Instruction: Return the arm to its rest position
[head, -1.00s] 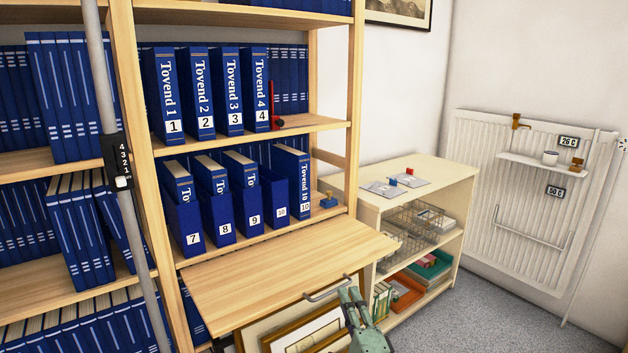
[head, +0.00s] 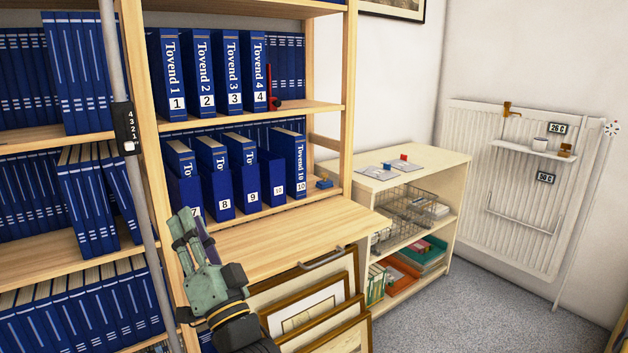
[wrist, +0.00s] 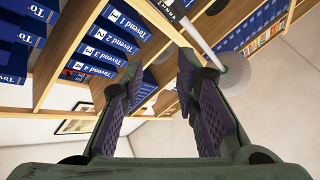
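My gripper (head: 190,238) is in front of the left end of the wooden pull-out shelf (head: 290,245) in the head view, its fingers pointing up. It hides part of the binder numbered 7. In the wrist view my gripper (wrist: 160,85) shows two purple-padded fingers held wide apart with nothing between them. Beyond the fingers the wrist view shows blue Tovend binders (wrist: 108,35) on wooden shelves.
A grey upright pole (head: 115,90) with a numbered black slider (head: 124,128) stands left of my gripper. Framed prints (head: 310,310) lean below the pull-out shelf. A low cream cabinet (head: 440,165) and a white radiator (head: 470,150) stand to the right. The grey floor there is clear.

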